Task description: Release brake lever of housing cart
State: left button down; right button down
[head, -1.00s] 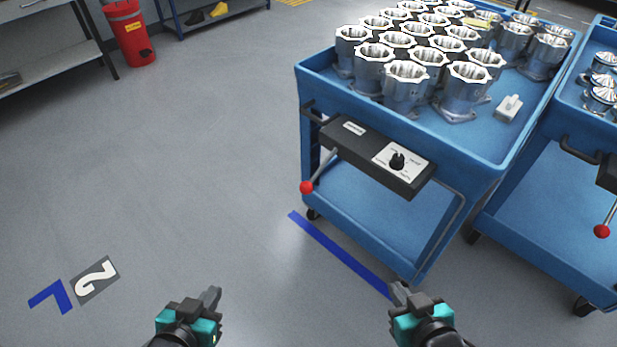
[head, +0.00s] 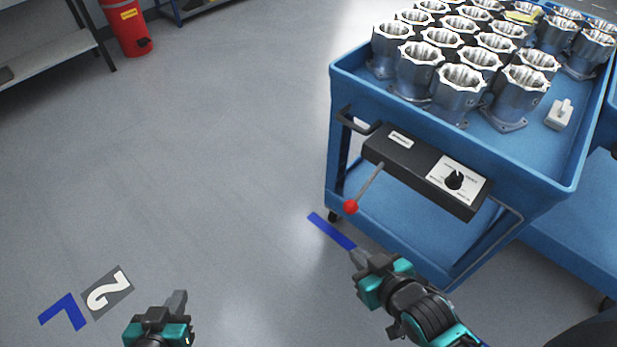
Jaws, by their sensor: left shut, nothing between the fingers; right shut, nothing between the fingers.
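The blue housing cart (head: 345,88) stands at the right with machined housings (head: 460,90) on its top tray. A black control box (head: 415,170) with a dial is fixed to its near end. The brake lever (head: 368,186) slants down and left from the box and ends in a red ball knob (head: 350,207). My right gripper (head: 360,255) is shut and empty, below the knob in the picture and apart from it, over the blue floor line. My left gripper (head: 176,300) is shut and empty over the floor at the bottom left.
A black handle (head: 358,120) sticks out at the cart's left corner. A second blue cart (head: 575,255) stands close on the right. A red bin (head: 127,28) stands far left.

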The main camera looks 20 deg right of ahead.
aim_at(350, 207)
jog(key=i+j+u, duration=0.4)
jog(key=i+u, duration=0.35)
jog(key=i, duration=0.25)
jog(key=i+z, duration=0.15)
jog(key=i, duration=0.5)
jog(key=i+j+z, duration=0.2)
jog(key=i, duration=0.45)
jog(key=i+z, duration=0.7)
jog(key=i+j+z, duration=0.1)
jog(key=i+z, duration=0.4)
jog(key=z, duration=0.25)
jog(key=i+z, duration=0.2)
jog(key=z, duration=0.25)
jog(key=i+j+z, duration=0.15)
jog(key=z, duration=0.3)
jog(key=i+j+z, duration=0.1)
jog(key=z, duration=0.3)
jog(key=i+j+z, duration=0.15)
jog(key=z, duration=0.25)
jog(key=i+j+z, duration=0.2)
jog(key=z, duration=0.2)
jog(key=i+j+z, duration=0.25)
jog(key=z, duration=0.2)
jog(key=i+j+z, duration=0.15)
jog(key=j+z, duration=0.35)
jog(key=i+j+z, duration=0.15)
jog(key=j+z, duration=0.5)
jog(key=j, duration=0.2)
jog(key=i, duration=0.05)
